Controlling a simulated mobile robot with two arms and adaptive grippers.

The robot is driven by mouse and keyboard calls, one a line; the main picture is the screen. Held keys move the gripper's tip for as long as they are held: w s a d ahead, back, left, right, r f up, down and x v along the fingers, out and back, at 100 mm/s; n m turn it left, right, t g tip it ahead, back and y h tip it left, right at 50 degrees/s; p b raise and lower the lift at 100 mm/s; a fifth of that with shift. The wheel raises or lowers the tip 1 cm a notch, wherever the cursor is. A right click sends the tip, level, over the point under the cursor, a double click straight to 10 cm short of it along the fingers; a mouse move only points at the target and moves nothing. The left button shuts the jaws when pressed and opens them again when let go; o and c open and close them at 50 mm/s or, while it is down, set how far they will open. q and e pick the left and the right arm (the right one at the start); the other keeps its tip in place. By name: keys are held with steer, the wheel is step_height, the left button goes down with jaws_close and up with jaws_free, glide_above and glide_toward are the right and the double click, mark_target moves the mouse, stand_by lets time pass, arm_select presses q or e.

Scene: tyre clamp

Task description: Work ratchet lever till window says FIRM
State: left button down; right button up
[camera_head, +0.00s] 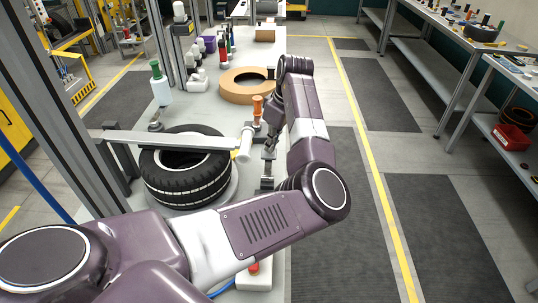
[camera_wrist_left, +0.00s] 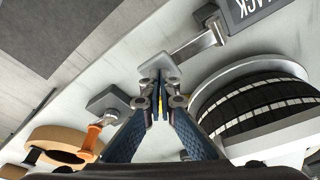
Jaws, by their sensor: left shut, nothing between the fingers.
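The black tyre (camera_head: 185,185) lies flat on the bench under a grey clamp bar (camera_head: 165,140). In the left wrist view the tyre (camera_wrist_left: 262,105) is at the right. An orange-handled lever (camera_head: 257,107) stands behind my left gripper (camera_head: 270,142); its orange handle (camera_wrist_left: 92,138) shows at lower left in the wrist view. My left gripper (camera_wrist_left: 160,84) is shut and empty. Its tips overlap a grey metal plate (camera_wrist_left: 160,66); I cannot tell if they touch. A dark window plate (camera_wrist_left: 258,12) shows the letters "ACK", its start cut off. My right gripper is out of view.
A brown ring (camera_head: 245,86) lies farther back on the bench, with several bottles near it. A white cylinder (camera_head: 245,145) is at the clamp bar's right end. A red button (camera_head: 254,268) is at the front. The floor to the right is clear.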

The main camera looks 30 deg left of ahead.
arm_select(q)
steer(key=shift+f, duration=0.2)
steer(key=shift+d+x, duration=0.2)
steer(key=shift+x, duration=0.55)
steer(key=shift+d+x, duration=0.15)
steer(key=shift+x, duration=0.6)
steer(key=shift+s+d+r+p, duration=0.1)
steer(key=shift+d+r+p, duration=0.15)
steer(key=shift+d+p, duration=0.35)
steer(key=shift+s+d+r+p, duration=0.1)
steer(key=shift+d+r+p, duration=0.1)
steer(key=shift+d+p, duration=0.4)
steer(key=shift+d, duration=0.45)
steer(key=shift+w, duration=0.1)
steer(key=shift+r, duration=0.4)
steer(key=a+v, duration=0.2)
steer(key=v, duration=0.7)
steer(key=shift+r, duration=0.35)
